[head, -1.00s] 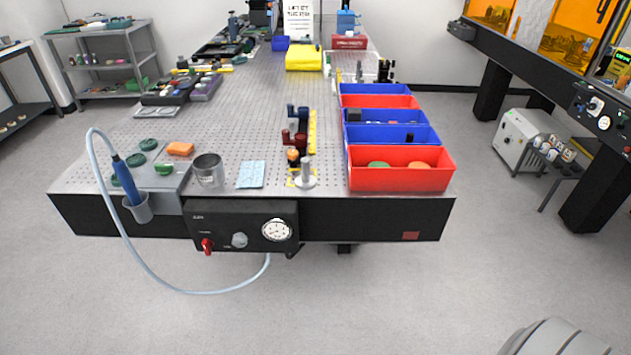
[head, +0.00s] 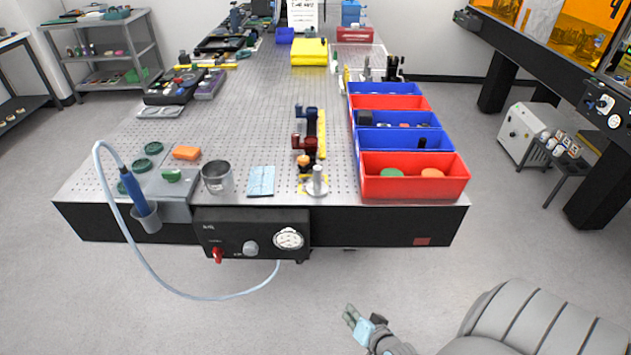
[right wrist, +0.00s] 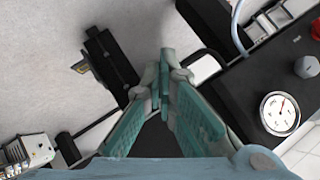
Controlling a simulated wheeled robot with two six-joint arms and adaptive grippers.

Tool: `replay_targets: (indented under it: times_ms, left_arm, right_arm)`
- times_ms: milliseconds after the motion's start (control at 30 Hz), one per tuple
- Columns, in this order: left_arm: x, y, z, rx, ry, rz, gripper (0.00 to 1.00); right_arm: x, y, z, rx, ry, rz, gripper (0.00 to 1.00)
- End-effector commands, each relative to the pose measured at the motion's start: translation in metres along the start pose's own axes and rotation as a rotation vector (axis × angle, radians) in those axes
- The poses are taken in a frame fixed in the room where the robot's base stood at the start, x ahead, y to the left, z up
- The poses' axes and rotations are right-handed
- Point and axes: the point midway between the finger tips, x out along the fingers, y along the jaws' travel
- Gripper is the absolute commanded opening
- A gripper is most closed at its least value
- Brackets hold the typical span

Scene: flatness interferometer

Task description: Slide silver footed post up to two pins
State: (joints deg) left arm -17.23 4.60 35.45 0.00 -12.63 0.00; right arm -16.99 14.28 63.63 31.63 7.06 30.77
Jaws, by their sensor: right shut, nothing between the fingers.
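The silver footed post (head: 317,182) stands upright near the front edge of the perforated table, left of the red bin. Just behind it are a small black post with an orange top (head: 304,163) and yellow marks on the table. Two small pins cannot be made out for certain. My right gripper (head: 350,314) is low in front of the table, over the floor, well short of the post. In the right wrist view its teal fingers (right wrist: 165,90) are closed together with nothing between them. My left gripper is not in view.
Red and blue bins (head: 415,188) stand in a row right of the post. A black gauge box (head: 252,234) hangs on the table's front, with a looping hose (head: 150,262).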

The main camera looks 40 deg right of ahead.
Motion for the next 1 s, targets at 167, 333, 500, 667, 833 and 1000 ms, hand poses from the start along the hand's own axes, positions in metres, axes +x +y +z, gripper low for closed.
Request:
replay_targets:
  times_ms: [167, 333, 500, 667, 833, 1000]
  left_arm:
    - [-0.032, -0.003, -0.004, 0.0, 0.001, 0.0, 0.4]
    - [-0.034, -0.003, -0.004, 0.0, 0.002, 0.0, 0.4]
    - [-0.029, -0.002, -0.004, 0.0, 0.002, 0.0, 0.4]
    - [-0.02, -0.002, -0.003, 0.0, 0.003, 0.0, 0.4]
    - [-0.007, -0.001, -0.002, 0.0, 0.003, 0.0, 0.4]
    - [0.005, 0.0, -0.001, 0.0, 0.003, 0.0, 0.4]
  right_arm:
    - [-0.037, -0.13, -0.168, 0.597, 0.273, -0.403, 0.0]
    - [-0.055, -0.166, -0.214, 0.821, 0.312, -0.563, 0.0]
    - [-0.035, -0.174, -0.224, 0.823, 0.311, -0.567, 0.0]
    - [-0.005, -0.184, -0.238, 0.821, 0.311, -0.565, 0.0]
    - [0.026, -0.197, -0.254, 0.82, 0.31, -0.563, 0.0]
    - [0.049, -0.206, -0.267, 0.819, 0.31, -0.562, 0.0]
